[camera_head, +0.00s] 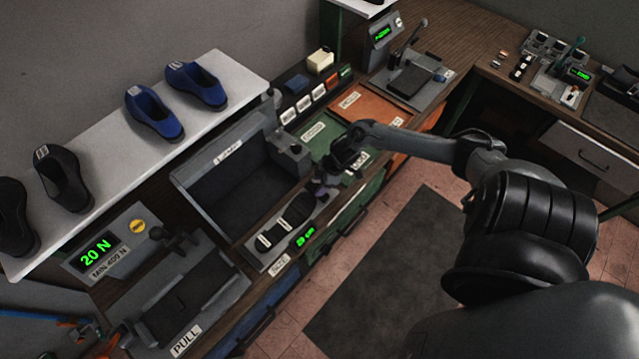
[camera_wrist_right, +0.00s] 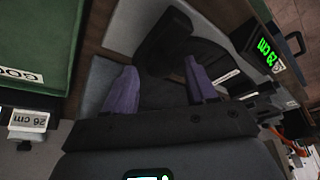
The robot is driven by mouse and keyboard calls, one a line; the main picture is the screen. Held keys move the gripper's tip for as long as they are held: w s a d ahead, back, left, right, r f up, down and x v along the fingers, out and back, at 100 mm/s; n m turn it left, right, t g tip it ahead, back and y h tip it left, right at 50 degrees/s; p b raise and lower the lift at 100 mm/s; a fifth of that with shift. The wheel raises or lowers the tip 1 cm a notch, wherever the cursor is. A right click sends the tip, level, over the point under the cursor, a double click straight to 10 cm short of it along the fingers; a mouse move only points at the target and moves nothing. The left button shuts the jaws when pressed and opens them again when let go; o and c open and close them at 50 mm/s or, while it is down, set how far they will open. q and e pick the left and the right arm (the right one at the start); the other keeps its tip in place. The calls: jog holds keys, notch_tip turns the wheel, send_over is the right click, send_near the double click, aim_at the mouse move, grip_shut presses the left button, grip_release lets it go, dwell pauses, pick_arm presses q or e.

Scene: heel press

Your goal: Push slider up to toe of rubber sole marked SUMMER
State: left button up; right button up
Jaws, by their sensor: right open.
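My right gripper (camera_head: 324,188) is over the gauge's far end, past the sole's end. In the right wrist view its purple fingers (camera_wrist_right: 159,84) are apart, with dark surface showing between them. A black block (camera_wrist_right: 165,42), seemingly the slider, shows just beyond the fingertips; I cannot tell whether they touch it. The gauge display (camera_wrist_right: 265,54) is right of them. My left gripper is out of view.
A grey bin (camera_head: 205,185) stands behind the gauge. A green tray (camera_head: 318,132) and an orange tray (camera_head: 372,108) lie beyond my gripper. A press with a 20 N display (camera_head: 97,252) is at lower left. Shoes stand on a white shelf (camera_head: 215,65).

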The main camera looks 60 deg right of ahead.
jog(key=shift+w+f, duration=0.1)
jog(key=shift+f, duration=0.15)
